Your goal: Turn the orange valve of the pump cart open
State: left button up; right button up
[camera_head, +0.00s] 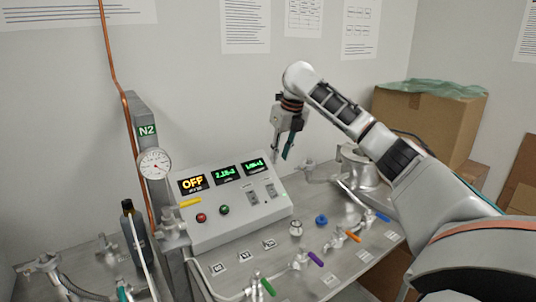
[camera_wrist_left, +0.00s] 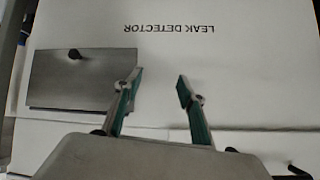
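The pump cart (camera_head: 240,258) has a grey top with several small valves in a row. The orange valve (camera_head: 352,237) has a short orange lever at the right part of the row, between the purple valve (camera_head: 315,258) and the blue valve (camera_head: 382,216). My right gripper (camera_head: 282,158) hangs in the air behind and above the cart, fingers pointing down, apart and empty. It is up and to the left of the orange valve, not touching it. My left gripper (camera_wrist_left: 160,82) is open and empty over a white surface marked LEAK DETECTOR; it is out of the head view.
A control box (camera_head: 235,205) with lit displays stands on the cart. A green valve (camera_head: 268,287) and blue knob (camera_head: 321,220) are near the orange valve. A gauge post (camera_head: 150,200) is at left, cardboard boxes (camera_head: 430,120) at right. My right arm crosses the right side.

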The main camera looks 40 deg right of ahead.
aim_at(339, 228)
jog(key=k, duration=1.5)
